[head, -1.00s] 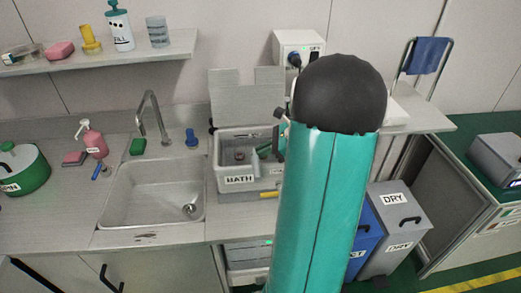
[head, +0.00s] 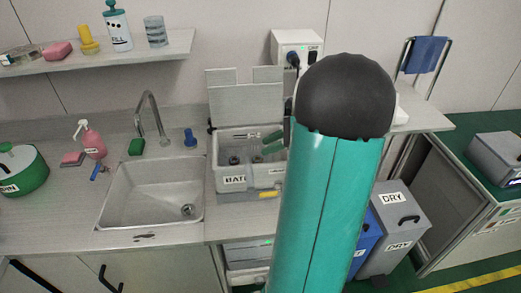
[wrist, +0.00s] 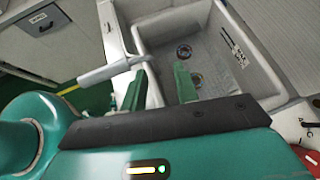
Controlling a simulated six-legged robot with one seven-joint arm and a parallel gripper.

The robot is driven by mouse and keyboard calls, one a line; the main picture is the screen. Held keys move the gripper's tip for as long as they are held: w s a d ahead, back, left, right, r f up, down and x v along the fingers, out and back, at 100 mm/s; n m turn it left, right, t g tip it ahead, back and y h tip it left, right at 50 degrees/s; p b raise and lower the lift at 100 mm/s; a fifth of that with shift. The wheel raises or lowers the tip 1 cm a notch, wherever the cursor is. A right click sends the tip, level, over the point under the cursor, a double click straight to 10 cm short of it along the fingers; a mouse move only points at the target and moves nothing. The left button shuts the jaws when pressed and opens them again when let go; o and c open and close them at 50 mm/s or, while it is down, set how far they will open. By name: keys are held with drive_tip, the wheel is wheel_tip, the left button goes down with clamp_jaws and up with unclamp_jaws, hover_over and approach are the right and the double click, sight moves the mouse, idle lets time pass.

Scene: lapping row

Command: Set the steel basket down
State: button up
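The grey bath (head: 232,181) stands on the counter right of the sink, its lid raised. Round dark parts show inside it, and in the wrist view (wrist: 184,52) they lie low in the bath. The steel basket's outline is hard to separate from the bath interior. A grey bar-like handle (wrist: 105,73) crosses the bath's edge in the wrist view; I cannot tell whether it belongs to the basket. My gripper (wrist: 160,84) is over the bath's near side, its green fingers apart with a visible gap. My arm hides the bath's right side in the head view.
The sink (head: 155,192) with its tap is left of the bath. A pink soap bottle (head: 92,141) and green canister (head: 20,169) stand farther left. A white box (head: 297,47) is behind. DRY bins (head: 395,230) stand below the counter on the right.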

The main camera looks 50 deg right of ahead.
drive_tip(key=v, duration=0.8)
drive_tip(key=w+a+r+n+g+h, duration=0.1)
drive_tip(key=w+a+n+g, duration=0.15)
drive_tip(key=a+n, duration=0.6)
drive_tip(key=w+a+r+n+g+h, duration=0.1)
drive_tip(key=w+a+r+n+g, duration=0.15)
drive_tip(key=a, duration=1.05)
drive_tip(key=s+a+n+h, duration=0.2)
drive_tip(key=s+a+n, duration=0.1)
drive_tip(key=a+n, duration=0.5)
drive_tip(key=s+a+n+t+h, duration=0.1)
drive_tip(key=s+a+n+h, duration=0.1)
drive_tip(key=a+n, duration=0.6)
drive_tip(key=shift+s+a+n+t+h, duration=0.3)
drive_tip(key=shift+s+n, duration=0.2)
drive_tip(key=shift+s, duration=0.2)
drive_tip(key=shift+d, duration=0.15)
